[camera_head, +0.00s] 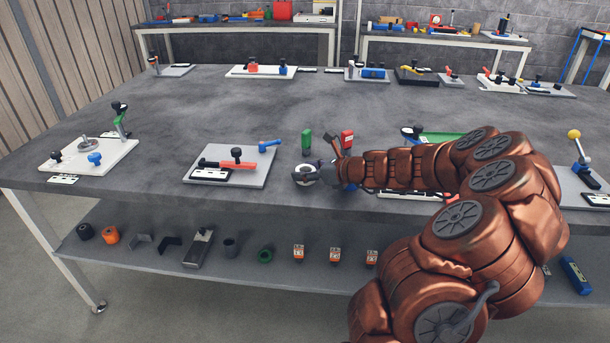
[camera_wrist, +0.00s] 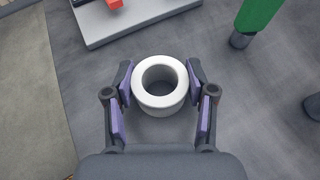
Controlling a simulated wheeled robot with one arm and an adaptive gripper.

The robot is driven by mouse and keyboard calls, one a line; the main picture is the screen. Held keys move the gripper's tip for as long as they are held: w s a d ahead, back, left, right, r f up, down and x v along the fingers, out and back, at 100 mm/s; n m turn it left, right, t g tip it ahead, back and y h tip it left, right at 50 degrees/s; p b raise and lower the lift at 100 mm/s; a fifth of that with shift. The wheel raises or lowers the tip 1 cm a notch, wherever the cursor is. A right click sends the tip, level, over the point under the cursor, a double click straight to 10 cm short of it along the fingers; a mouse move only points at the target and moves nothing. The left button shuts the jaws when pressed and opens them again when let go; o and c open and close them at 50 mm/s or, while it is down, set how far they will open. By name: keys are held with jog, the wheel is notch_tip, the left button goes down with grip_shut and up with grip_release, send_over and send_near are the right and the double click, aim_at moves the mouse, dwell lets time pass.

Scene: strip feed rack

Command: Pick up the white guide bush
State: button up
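The white guide bush (camera_wrist: 144,97) is a thick white ring with a round hole through its middle. In the wrist view it stands upright between the two fingers of my gripper (camera_wrist: 160,78), hole facing the camera. One fingertip is on each side, very close to its outer wall. I cannot tell whether both pads press on it. In the head view the bush (camera_head: 306,178) is near the table's front edge, partly hidden by my gripper (camera_head: 308,175). No clear gap between bush and table shows.
A green-handled post (camera_wrist: 260,15) stands to the upper right of the bush, with a red block (camera_head: 347,138) nearby. A pale plate with a red clamp (camera_head: 238,160) lies to the left. The table's front edge is close. A lower shelf (camera_head: 150,255) holds several loose parts.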

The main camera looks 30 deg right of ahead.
grip_shut()
jog(key=shift+r, duration=0.1)
